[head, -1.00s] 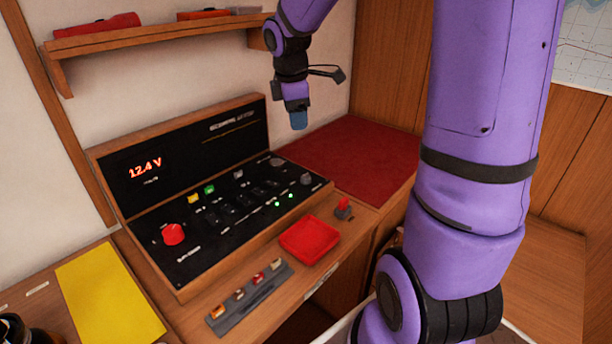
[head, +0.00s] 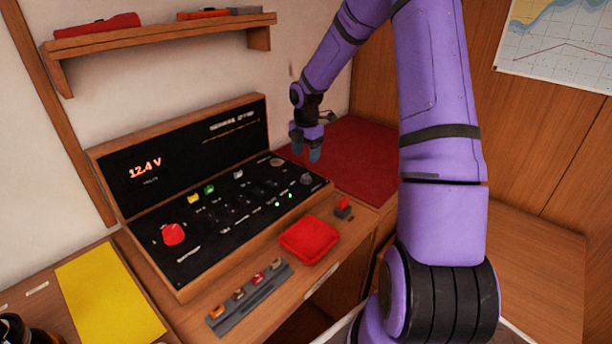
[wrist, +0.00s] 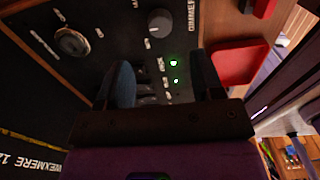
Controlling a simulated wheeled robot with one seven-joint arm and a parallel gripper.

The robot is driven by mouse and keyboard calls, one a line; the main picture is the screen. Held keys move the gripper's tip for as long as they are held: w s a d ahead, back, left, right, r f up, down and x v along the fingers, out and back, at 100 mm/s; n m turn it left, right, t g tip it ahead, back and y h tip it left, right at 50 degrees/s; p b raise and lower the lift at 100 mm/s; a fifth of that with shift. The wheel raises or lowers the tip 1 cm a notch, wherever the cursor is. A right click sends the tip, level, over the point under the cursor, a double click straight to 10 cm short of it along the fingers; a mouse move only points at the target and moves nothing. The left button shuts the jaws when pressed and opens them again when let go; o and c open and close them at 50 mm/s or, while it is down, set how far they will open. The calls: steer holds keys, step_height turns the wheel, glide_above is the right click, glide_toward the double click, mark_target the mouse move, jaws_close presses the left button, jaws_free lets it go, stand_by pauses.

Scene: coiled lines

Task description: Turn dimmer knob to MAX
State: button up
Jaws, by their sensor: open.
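The dimmer knob (head: 307,179) is a small grey round knob at the right end of the black panel. In the wrist view the dimmer knob (wrist: 160,22) sits near the top, beside the letters "DIMMER"; its pointer direction is too small to read surely. My gripper (head: 308,153) is above the panel's right back part, behind the knob and apart from it. In the wrist view my gripper (wrist: 163,78) is open, its two blue fingers spread with nothing held. The knob lies beyond the fingertips.
A round socket (wrist: 72,42) is on the panel near the knob. A big red knob (head: 173,234), switches and green lights (head: 277,204) share the panel (head: 200,250). A red tray (head: 310,239) and a fuse strip (head: 248,297) lie in front. The red mat (head: 360,160) is clear.

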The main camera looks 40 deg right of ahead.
mark_target(306, 176)
step_height(306, 176, down, 9)
steer(key=shift+r, duration=0.1)
stand_by(0.4)
steer(key=c, duration=0.9)
